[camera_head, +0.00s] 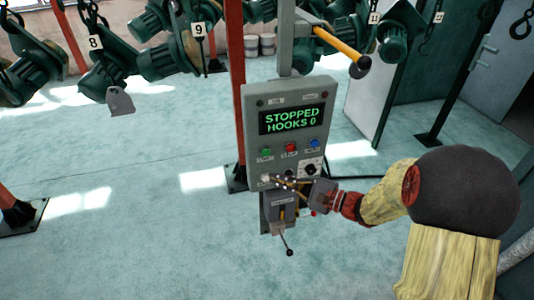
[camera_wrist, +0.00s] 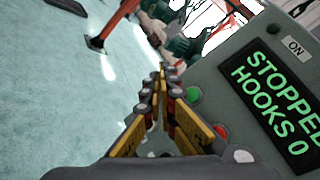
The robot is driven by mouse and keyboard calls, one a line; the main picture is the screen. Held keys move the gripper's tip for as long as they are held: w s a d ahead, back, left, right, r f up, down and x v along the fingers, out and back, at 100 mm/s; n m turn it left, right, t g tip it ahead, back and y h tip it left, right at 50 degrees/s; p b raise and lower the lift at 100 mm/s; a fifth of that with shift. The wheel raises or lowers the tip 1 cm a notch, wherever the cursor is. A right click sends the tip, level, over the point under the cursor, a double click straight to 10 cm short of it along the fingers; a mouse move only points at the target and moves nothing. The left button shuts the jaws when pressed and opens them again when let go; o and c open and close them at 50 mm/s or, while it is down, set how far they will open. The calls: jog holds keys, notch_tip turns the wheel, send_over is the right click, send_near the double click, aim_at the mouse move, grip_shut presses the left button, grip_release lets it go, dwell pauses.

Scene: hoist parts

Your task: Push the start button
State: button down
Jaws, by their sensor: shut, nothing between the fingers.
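The grey control panel (camera_head: 318,100) faces me and its screen (camera_head: 291,119) reads "STOPPED HOOKS 0". Below the screen are a green button (camera_head: 265,152), a red button (camera_head: 290,147) and a blue button (camera_head: 314,143); their labels are too small to read. My gripper (camera_head: 276,180) is shut and empty in front of the panel's lower part, below the green button in the head view. In the wrist view the shut fingertips (camera_wrist: 162,76) are left of the green button (camera_wrist: 193,94) and appear apart from it. The red button (camera_wrist: 221,131) is farther down.
A white button (camera_head: 265,179) and black knobs (camera_head: 310,170) sit in the lower row. A grey box with a lever (camera_head: 283,207) hangs below. Green hoist motors (camera_head: 160,58) hang behind.

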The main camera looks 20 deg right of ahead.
aim_at(266, 153)
jog(key=w+b, duration=0.1)
jog(key=w, duration=0.7)
jog(key=shift+w, duration=0.4)
jog(key=shift+w, duration=0.1)
dwell(1.3)
jog(key=shift+w+b, duration=0.3)
jog(key=shift+b, duration=0.05)
